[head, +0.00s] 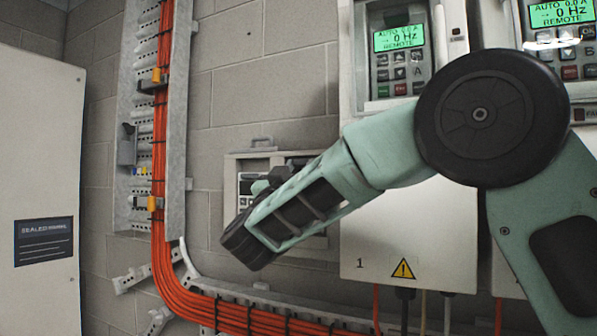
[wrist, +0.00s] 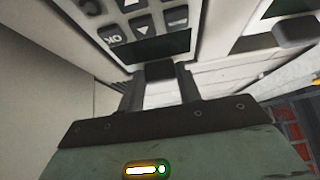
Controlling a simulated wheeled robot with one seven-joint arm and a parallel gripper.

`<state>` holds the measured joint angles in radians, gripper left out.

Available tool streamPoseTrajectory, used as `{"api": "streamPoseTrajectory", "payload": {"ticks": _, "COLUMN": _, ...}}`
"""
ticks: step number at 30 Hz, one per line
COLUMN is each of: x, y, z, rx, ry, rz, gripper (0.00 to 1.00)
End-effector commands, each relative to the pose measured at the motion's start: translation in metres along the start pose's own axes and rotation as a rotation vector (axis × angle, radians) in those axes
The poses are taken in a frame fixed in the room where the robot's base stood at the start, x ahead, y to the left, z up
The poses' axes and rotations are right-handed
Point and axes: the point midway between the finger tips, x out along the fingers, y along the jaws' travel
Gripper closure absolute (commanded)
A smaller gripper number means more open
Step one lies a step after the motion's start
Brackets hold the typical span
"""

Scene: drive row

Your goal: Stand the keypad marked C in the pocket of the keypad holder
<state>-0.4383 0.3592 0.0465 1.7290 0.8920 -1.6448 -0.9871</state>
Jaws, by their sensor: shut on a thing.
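My gripper (wrist: 160,80) is shut on a small dark part at the edge of a grey keypad (wrist: 145,22), whose dark keys and OK key show upside down in the wrist view. In the head view, a keypad face (head: 246,186) shows just beyond my wrist, at the left of a pale wall-mounted panel (head: 232,164) that looks like the keypad holder. My arm covers much of this panel, so I cannot tell whether the keypad is in a pocket or in front of it.
Drive 1 (head: 400,225) stands right of the panel with a lit keypad (head: 399,40); another lit keypad (head: 560,14) is farther right. Orange cables (head: 160,120) run down the trunking (head: 178,120) on the left and along the bottom. A cabinet (head: 40,130) stands far left.

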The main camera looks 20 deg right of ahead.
Motion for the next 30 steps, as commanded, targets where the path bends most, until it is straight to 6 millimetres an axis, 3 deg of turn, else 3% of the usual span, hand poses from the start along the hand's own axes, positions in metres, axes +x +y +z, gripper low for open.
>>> {"api": "streamPoseTrajectory", "payload": {"ticks": 30, "x": -0.015, "y": 0.000, "z": 0.022, "rx": 0.001, "ry": 0.001, "rz": 0.000, "gripper": 0.86}}
